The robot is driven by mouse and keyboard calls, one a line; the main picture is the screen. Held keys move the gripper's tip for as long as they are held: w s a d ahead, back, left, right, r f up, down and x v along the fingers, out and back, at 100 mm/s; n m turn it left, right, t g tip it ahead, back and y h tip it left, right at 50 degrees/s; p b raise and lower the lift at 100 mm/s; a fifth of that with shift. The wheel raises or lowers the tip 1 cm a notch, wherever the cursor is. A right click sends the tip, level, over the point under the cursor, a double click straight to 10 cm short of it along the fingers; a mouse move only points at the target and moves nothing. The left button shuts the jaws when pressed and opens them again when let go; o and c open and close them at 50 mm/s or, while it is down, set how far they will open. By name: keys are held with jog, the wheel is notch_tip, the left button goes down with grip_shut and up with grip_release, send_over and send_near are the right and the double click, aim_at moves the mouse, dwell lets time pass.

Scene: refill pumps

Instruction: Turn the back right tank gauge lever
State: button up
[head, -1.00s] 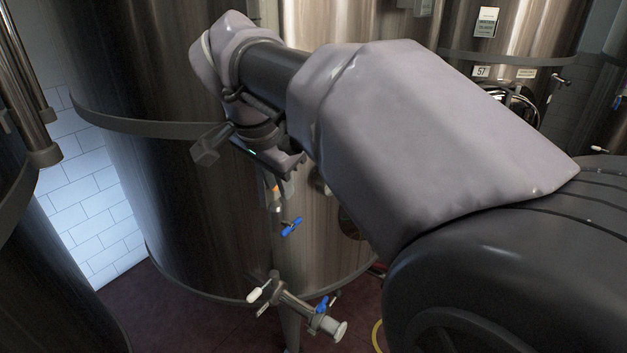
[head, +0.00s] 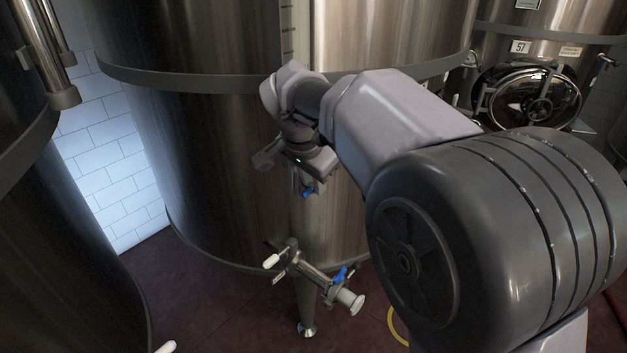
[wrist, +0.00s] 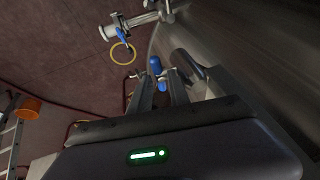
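A big steel tank (head: 220,150) stands in the middle of the head view, with a gauge strip (head: 288,35) up its front. A small blue lever (head: 308,193) shows at the tank's front, right below my gripper (head: 306,178). In the wrist view the blue lever (wrist: 162,87) lies between the two fingers of my gripper (wrist: 162,79), with another blue part (wrist: 155,65) just past the tips. The fingers stand apart with a gap around the lever. Whether a finger touches it I cannot tell.
Below is an outlet valve (head: 318,280) with a blue handle (head: 340,275) and a white handle (head: 271,261). A grey cylinder (wrist: 188,63) is close beside the right finger. Another tank (head: 55,250) stands at left. An orange bucket (wrist: 30,107) and ladder (wrist: 12,140) are at the wrist view's left.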

grip_shut()
